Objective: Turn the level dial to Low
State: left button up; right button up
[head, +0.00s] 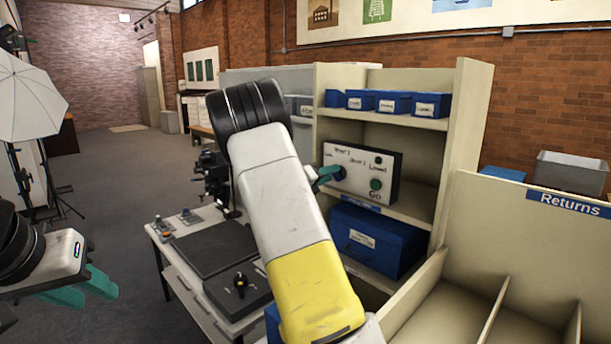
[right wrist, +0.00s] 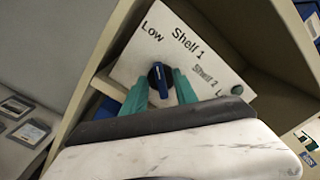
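The white control panel (head: 385,165) stands on a middle shelf. Its blue dial (head: 339,173) is at the lower left of its face; it also shows in the right wrist view (right wrist: 160,80). The label "Low" is up and left of the dial there, with "Shelf 1" up and right; I cannot tell exactly where the dial points. My right gripper (head: 325,176) is at the dial, its teal fingers one on each side in the right wrist view (right wrist: 160,92), seemingly with small gaps. My left gripper (head: 85,290) is open and empty, far left.
Small blue boxes (head: 392,102) stand on the shelf above the panel, and a larger blue box (head: 375,240) below it. A low table (head: 190,262) with a black control box (head: 238,289) is at left. A "Returns" divider unit (head: 540,240) is at right.

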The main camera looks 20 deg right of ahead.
jog(key=v, duration=0.7)
jog(key=shift+a, duration=0.25)
jog(key=shift+s, duration=0.1)
